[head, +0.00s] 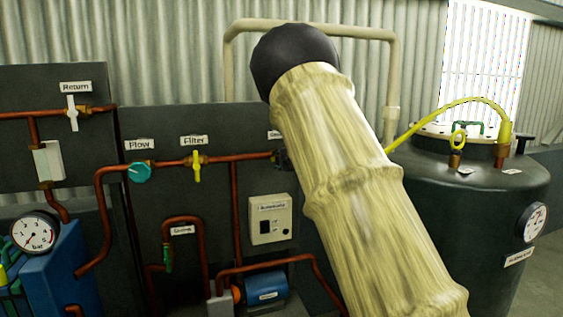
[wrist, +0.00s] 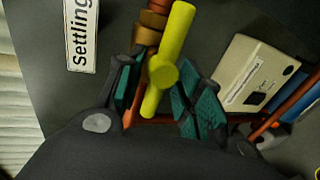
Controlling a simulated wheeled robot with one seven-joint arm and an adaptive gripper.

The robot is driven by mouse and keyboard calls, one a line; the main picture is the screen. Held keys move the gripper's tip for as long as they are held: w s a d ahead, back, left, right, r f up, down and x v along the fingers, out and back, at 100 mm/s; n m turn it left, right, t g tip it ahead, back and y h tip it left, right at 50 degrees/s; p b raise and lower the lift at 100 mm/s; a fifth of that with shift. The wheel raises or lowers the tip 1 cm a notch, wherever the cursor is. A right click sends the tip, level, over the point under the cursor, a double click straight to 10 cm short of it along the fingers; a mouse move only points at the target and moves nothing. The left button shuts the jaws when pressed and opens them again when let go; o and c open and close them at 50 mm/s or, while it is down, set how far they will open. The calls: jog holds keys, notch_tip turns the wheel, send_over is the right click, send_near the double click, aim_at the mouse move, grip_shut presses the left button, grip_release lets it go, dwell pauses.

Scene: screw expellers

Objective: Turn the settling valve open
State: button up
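The settling valve shows in the wrist view as a yellow bar handle (wrist: 164,72) on a brass and copper fitting (wrist: 151,27), beside the label "Settling" (wrist: 80,35). My gripper (wrist: 160,94) is open, with one teal-padded finger on each side of the lower part of the handle. A gap shows on the left side; contact on the right side cannot be told. In the head view my arm hides the valve and gripper, and only the edge of its label (head: 273,134) shows.
In the head view, the Filter valve (head: 197,167) and teal Flow knob (head: 140,172) are left of my arm. A switch box (head: 270,219) and blue motor (head: 264,288) sit below. A dark tank (head: 460,215) with a yellow hose (head: 440,108) stands at right.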

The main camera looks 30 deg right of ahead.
jog(key=v, duration=1.2)
jog(key=shift+d+f, duration=0.1)
